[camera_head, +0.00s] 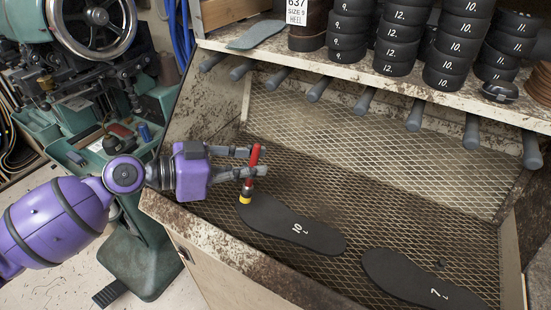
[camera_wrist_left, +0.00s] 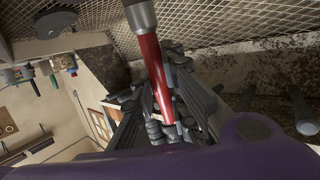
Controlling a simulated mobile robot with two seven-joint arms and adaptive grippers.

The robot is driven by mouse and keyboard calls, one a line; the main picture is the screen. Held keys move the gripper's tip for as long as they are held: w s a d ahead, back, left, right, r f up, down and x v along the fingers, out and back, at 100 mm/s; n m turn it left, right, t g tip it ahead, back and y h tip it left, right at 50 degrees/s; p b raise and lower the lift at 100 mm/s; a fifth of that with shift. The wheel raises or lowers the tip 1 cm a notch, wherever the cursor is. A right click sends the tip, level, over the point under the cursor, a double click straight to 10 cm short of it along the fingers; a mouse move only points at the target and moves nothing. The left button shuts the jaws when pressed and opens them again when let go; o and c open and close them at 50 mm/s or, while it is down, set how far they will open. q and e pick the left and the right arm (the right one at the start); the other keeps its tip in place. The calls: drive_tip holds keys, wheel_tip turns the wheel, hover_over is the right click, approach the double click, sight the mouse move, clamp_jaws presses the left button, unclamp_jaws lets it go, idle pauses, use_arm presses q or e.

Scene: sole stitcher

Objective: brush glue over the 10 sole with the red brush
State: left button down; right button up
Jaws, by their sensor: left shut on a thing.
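My left gripper (camera_head: 248,162) is shut on the red brush (camera_head: 255,156) and holds it roughly upright. The brush's lower end, with a yellow tip, is at the left end of the black sole marked 10 (camera_head: 300,230); I cannot tell whether it touches. The sole lies flat on the mesh tray. In the left wrist view the red handle (camera_wrist_left: 155,70) runs between the gripper's dark fingers (camera_wrist_left: 168,105). My right gripper is not in view.
Another black sole marked 7 (camera_head: 415,278) lies to the right on the mesh tray (camera_head: 370,180). A shelf (camera_head: 350,72) above holds stacks of numbered black heels (camera_head: 400,38) and has several grey pegs under its edge. A green machine (camera_head: 85,60) stands at the left.

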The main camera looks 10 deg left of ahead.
sight(244, 186)
use_arm(q)
drive_tip(key=shift+w+d, duration=0.2)
drive_tip(key=shift+d, duration=0.1)
drive_tip(key=shift+f, duration=0.65)
wheel_tip(244, 186, down, 5)
drive_tip(key=b, duration=0.2)
drive_tip(key=shift+s+r+b, duration=0.1)
drive_tip(key=shift+r+b, duration=0.1)
drive_tip(key=shift+b, duration=0.15)
drive_tip(key=w+a+b, duration=0.2)
drive_tip(key=w+b, duration=0.1)
drive_tip(key=w, duration=0.4)
drive_tip(key=shift+r+b, duration=0.2)
drive_tip(key=shift+b, duration=0.15)
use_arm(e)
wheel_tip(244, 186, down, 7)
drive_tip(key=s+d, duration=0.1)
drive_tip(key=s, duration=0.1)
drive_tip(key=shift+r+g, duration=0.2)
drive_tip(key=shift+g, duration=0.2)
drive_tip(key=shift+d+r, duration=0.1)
